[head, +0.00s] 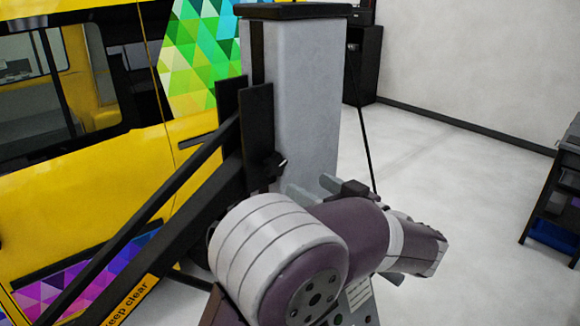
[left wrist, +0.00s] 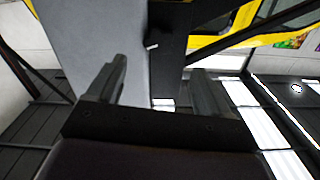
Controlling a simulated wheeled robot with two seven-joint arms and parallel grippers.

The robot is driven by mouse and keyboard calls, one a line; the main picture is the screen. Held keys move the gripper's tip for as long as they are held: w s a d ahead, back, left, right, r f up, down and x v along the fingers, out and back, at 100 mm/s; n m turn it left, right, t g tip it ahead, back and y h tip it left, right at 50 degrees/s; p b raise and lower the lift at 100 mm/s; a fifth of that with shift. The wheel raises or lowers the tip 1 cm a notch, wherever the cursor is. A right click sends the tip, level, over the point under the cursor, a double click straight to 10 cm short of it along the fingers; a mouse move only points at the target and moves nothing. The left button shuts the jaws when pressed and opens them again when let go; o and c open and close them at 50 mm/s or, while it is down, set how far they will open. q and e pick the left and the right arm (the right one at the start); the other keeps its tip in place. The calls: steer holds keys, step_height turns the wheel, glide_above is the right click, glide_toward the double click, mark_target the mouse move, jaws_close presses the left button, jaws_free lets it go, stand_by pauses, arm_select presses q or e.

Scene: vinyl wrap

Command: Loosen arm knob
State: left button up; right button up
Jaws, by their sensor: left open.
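The arm knob (head: 281,162) is a small dark piece with a pale edge on the side of the black arm bracket, beside the grey column (head: 300,100). In the left wrist view, a small pale-edged piece that looks like the knob (left wrist: 152,46) shows beyond the fingertips, between them. My left gripper (head: 314,188) is just in front of the column, below and right of the knob. It is open with nothing between its fingers, and apart from the knob. My arm hides part of the gripper in the head view. My right gripper is not in view.
Black arms (head: 150,240) marked "keep clear" slope down left from the column, in front of a yellow van (head: 130,185) with colourful triangle wrap. A thin black cable hangs right of the column. A dark shelf (head: 550,205) stands far right. The floor between is clear.

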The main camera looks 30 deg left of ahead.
mark_target(278, 168)
arm_select(q)
steer(key=p+x, duration=0.1)
steer(key=x, duration=0.7)
steer(key=shift+w+p, duration=0.1)
steer(key=shift+p, duration=0.25)
steer(key=shift+w+a, duration=0.1)
steer(key=shift+a, duration=0.15)
steer(key=shift+f, duration=0.1)
steer(key=c, duration=1)
